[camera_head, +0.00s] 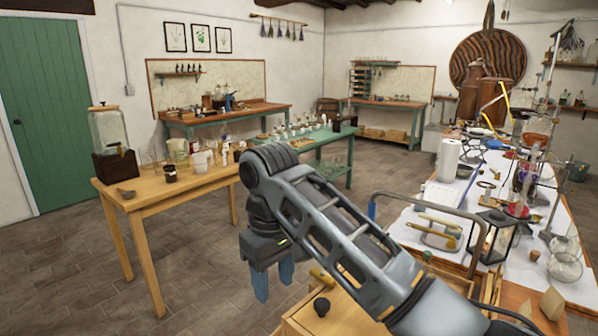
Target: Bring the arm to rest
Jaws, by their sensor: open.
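My arm (335,225) reaches in from the lower right and bends down at its far end. My gripper (273,280) hangs from it with its two blue fingers pointing down. The fingers are apart and nothing shows between them. The gripper is over the floor, right of the wooden table (150,198) and just left of a low wooden surface (305,322). A dark round knob-like thing (321,306) sits on that low surface. The arm hides part of what lies behind it.
The wooden table holds a glass dispenser (107,128), jars and cups. A white-topped bench (585,275) on the right is crowded with glassware, a lantern (494,238) and a paper roll (447,160). A green table (325,138) stands behind my arm. Tiled floor (75,270) is clear at the left.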

